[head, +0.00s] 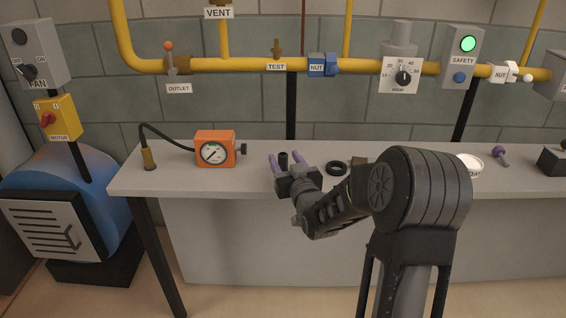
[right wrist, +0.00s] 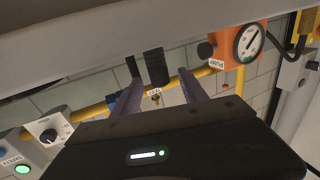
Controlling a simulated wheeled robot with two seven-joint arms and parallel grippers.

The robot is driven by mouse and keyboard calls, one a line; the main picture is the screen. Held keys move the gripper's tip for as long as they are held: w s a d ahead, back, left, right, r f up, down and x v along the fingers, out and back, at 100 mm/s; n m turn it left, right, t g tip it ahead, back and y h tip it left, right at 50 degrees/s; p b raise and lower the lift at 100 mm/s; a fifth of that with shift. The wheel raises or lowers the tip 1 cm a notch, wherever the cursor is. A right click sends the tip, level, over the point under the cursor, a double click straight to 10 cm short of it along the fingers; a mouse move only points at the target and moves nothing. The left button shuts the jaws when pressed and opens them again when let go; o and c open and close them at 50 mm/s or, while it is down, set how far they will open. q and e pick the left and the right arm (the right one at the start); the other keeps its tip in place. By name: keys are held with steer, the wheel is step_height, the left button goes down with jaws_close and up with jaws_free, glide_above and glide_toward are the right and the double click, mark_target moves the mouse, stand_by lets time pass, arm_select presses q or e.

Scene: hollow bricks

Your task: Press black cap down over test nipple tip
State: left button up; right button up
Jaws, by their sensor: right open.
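The black cap (head: 283,160) is a small dark cylinder standing on the bench. In the head view it shows between the two purple fingers of my right gripper (head: 284,157). In the right wrist view the cap (right wrist: 156,66) shows just ahead of the open fingers (right wrist: 160,77), and no contact is visible. The test nipple (head: 277,46) is a small brass fitting on top of the yellow pipe, above the TEST label. It also shows, inverted and small, in the right wrist view (right wrist: 155,97). My left gripper is out of view.
On the grey bench (head: 220,182), an orange pump gauge (head: 214,149) stands left of my gripper. A black ring (head: 337,168) lies to its right. The yellow pipe (head: 240,66) carries a blue nut (head: 322,65) and a dial (head: 402,76). A white round container (head: 470,165) stands farther right.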

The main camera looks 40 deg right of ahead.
steer(key=shift+x, duration=2.65)
steer(key=shift+f, duration=0.2)
steer(key=shift+c, duration=0.5)
jaws_close()
